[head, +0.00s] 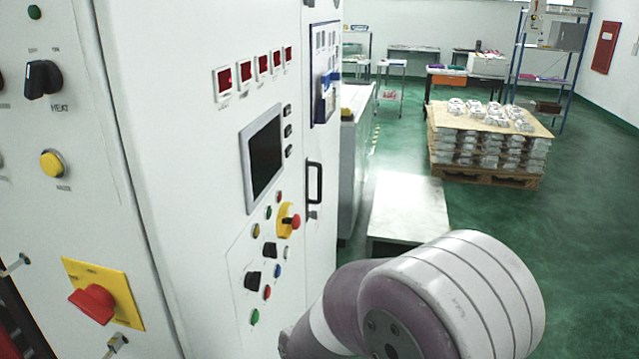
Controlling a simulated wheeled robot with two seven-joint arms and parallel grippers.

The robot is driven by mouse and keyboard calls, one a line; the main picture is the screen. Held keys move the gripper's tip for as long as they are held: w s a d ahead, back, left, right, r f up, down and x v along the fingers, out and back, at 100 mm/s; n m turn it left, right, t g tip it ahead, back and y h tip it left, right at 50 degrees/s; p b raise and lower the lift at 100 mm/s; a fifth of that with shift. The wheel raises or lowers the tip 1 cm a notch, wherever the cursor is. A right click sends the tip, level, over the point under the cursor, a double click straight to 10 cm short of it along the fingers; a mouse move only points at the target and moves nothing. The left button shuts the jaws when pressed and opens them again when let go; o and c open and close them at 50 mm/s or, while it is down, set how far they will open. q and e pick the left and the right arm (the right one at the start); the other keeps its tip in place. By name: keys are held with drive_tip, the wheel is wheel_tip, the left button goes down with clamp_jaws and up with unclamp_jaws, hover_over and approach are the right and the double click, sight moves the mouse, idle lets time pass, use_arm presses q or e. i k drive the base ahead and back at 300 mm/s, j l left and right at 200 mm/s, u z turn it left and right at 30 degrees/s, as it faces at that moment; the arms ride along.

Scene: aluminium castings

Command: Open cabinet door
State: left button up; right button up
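A tall white control cabinet (190,150) fills the left and middle of the head view. Its front face carries a dark screen (264,158), red displays, buttons and a red emergency stop on yellow. A black door handle (314,183) is on the face to the right of the screen, with a small latch below it. The door around the handle looks shut. One of my arms rises from the bottom centre-right, to the right of the cabinet and apart from the handle in the picture. Neither gripper shows.
A nearer panel at left has a red rotary switch (92,303) on a yellow plate. A low grey table (408,207) stands beyond my arm. A pallet stack of castings (489,142) stands farther back. Green floor is open at right.

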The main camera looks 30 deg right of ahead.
sight(321, 26)
drive_tip(key=z, duration=1.1)
drive_tip(key=l, duration=0.25)
drive_tip(key=i+z, duration=0.05)
